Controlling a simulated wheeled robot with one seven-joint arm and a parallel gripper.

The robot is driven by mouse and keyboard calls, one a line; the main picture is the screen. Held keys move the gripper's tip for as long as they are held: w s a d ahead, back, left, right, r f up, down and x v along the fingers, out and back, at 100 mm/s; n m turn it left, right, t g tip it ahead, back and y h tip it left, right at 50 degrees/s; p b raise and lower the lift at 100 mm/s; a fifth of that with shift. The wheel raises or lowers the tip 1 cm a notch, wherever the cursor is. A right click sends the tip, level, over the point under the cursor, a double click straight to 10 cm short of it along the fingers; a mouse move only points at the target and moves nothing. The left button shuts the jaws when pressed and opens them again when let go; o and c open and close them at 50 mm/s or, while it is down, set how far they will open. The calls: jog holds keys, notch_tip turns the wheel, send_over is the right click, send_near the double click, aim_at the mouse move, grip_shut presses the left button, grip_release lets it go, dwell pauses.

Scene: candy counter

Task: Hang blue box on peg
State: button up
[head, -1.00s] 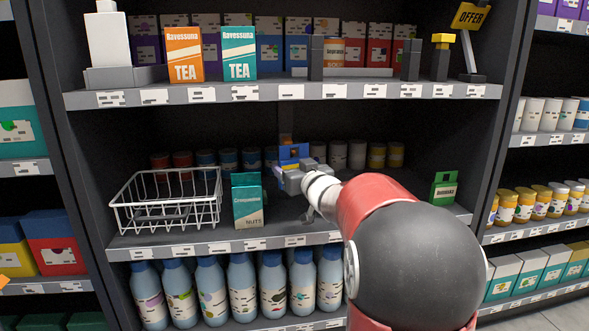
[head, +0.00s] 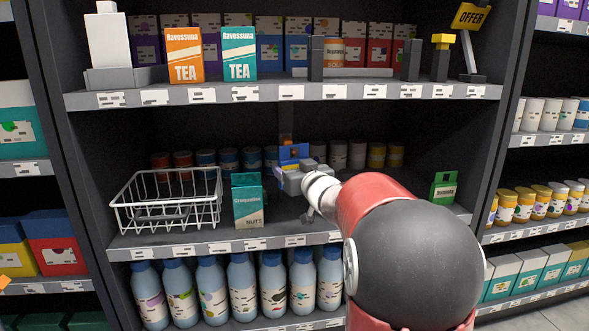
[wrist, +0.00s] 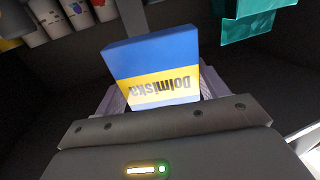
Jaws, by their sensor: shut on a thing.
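The blue box (wrist: 153,60), with a yellow band and the upside-down word "Dolmiska", is between my gripper's fingers (wrist: 160,98) in the wrist view. In the head view my gripper (head: 296,168) holds the blue box (head: 294,152) above the middle shelf, partly hidden by the gripper and wrist. My gripper is shut on it. A narrow upright strip (head: 285,128) shows just behind and above the box; it also shows in the wrist view (wrist: 133,16). The peg itself is not clearly seen, and I cannot tell whether the box touches it.
A teal Nuts box (head: 248,203) stands left of my gripper, beside a white wire basket (head: 168,200). A row of cans (head: 228,160) stands at the back. A green box (head: 443,190) is at the right. The upper shelf edge (head: 290,91) runs above my gripper.

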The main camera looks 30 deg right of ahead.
jog(key=shift+w, duration=0.15)
jog(key=shift+w+d+p, duration=0.25)
jog(key=shift+w+p, duration=0.05)
jog(key=shift+w, duration=0.45)
jog(key=shift+w+d+p, duration=0.2)
jog(key=shift+w+p, duration=0.1)
jog(key=shift+w, duration=0.4)
jog(key=shift+w+d, duration=0.1)
jog(key=shift+w, duration=0.25)
jog(key=shift+w+d+p, duration=0.25)
jog(key=shift+w+p, duration=0.3)
jog(key=shift+w, duration=0.4)
dwell(0.4)
jog(key=shift+w+d+f, duration=0.15)
jog(key=shift+w+f, duration=0.35)
jog(key=shift+f, duration=0.2)
dwell(0.9)
dwell(0.3)
jog(key=o, duration=1)
jog(key=shift+o, duration=0.2)
